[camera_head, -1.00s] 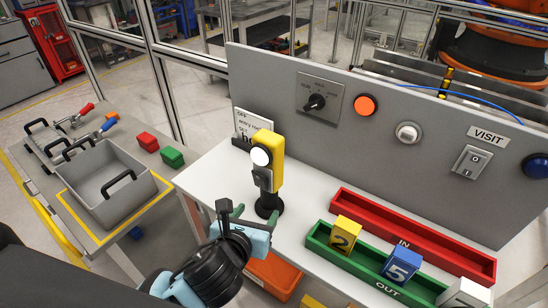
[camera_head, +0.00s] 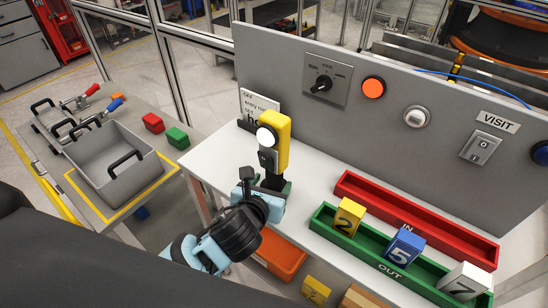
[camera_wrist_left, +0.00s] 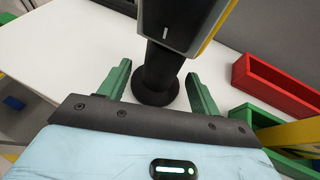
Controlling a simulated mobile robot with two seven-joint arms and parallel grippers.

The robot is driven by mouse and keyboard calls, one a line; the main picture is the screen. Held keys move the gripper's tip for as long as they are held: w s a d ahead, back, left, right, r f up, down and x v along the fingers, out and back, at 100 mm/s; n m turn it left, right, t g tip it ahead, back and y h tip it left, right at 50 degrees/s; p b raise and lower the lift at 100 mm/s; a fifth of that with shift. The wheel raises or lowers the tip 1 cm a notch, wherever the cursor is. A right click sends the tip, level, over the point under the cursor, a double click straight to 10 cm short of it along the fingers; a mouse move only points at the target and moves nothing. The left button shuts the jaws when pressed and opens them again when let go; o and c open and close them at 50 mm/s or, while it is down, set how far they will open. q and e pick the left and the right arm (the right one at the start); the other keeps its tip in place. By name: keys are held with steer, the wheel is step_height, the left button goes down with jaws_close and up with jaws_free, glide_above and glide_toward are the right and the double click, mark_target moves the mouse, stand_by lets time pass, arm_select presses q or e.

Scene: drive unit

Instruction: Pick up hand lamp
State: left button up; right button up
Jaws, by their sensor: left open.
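The hand lamp (camera_head: 273,141) is yellow with a round white light and a dark lower body. It stands upright on the white tabletop near the grey panel. My left gripper (camera_head: 264,184) is at its lower part in the head view, hiding some of the base. In the left wrist view the lamp's dark stem (camera_wrist_left: 160,68) and round black base (camera_wrist_left: 155,92) show between my two green fingers (camera_wrist_left: 158,88). The fingers are open, one on each side of the stem, with a gap to it. My right gripper is not in view.
A red tray (camera_head: 415,219) and a green tray (camera_head: 325,217) with numbered blocks lie right of the lamp. A sign (camera_head: 259,112) stands behind it. The grey panel (camera_head: 330,130) bounds the back. An orange bin (camera_head: 280,257) sits below the table.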

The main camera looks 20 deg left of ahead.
arm_select(q)
steer(key=shift+x, duration=1.35)
jaws_close()
steer(key=shift+r, duration=0.1)
